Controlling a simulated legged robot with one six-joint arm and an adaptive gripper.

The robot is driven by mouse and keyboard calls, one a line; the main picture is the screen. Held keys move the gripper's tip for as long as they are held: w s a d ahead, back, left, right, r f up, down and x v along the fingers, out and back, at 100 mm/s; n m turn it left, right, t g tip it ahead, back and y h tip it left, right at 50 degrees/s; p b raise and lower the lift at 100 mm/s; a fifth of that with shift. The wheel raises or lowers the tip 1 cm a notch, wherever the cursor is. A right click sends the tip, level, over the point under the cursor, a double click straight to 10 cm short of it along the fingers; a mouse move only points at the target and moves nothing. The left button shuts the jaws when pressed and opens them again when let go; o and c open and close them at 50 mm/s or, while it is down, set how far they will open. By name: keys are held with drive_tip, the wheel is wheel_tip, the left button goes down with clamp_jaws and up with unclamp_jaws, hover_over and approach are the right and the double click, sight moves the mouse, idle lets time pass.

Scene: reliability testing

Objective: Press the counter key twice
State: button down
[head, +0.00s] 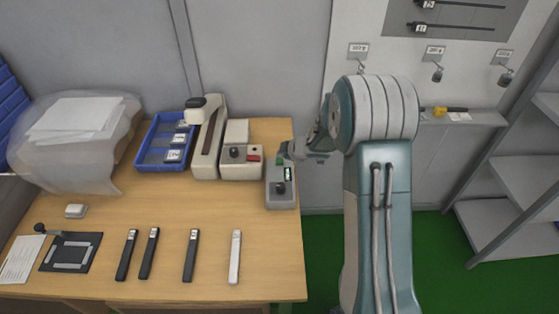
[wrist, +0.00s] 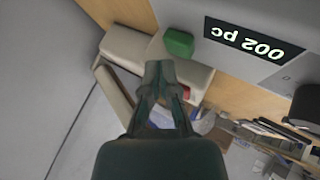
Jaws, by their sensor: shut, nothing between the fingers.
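The counter is a grey box (head: 283,199) at the right edge of the wooden table, with a black knob on its front part. Its green key (head: 280,161) shows just beside my gripper (head: 286,151) in the head view. In the wrist view the green key (wrist: 179,43) is whole and uncovered, and the display (wrist: 252,38) reads "002 pc", upside down. My gripper (wrist: 160,70) is shut and empty. Its fingertips appear a short way from the key in the wrist view, apart from it; the exact height above the box is hard to tell.
A light box (head: 241,166) with a red switch and a long-armed device (head: 208,150) stand left of the counter. A blue tray (head: 160,165) lies beyond. Several dark strips and a white strip (head: 235,257) lie at the front. Free floor (head: 430,250) is right.

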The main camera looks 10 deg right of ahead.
sight(281, 161)
drive_tip(key=shift+r, duration=0.15)
drive_tip(key=shift+r, duration=2.45)
drive_tip(key=shift+d+r, duration=0.1)
drive_tip(key=shift+r, duration=0.3)
drive_tip(key=s+d+r+m+t+h, duration=0.1)
drive_tip(key=s+d+r+m+h, duration=0.15)
drive_tip(key=r, duration=0.35)
drive_tip(key=s+d+r+m+t+h, duration=0.1)
drive_tip(key=s+r+m+h, duration=0.1)
drive_tip(key=s+r+m, duration=0.3)
drive_tip(key=s+d+r+m+t+h, duration=0.1)
drive_tip(key=s+d+r+h, duration=0.1)
drive_tip(key=r, duration=0.5)
drive_tip(key=s+a+m+g+y, duration=0.1)
drive_tip(key=s+a+m+g, duration=0.1)
drive_tip(key=s, duration=1.1)
drive_tip(key=s+a+m+g+y, duration=0.1)
drive_tip(key=s+a+m+g, duration=0.2)
drive_tip(key=s, duration=1.1)
drive_tip(key=shift+s+a+f+m, duration=0.15)
drive_tip(key=shift+a+f+m, duration=0.15)
drive_tip(key=shift+a+m, duration=0.4)
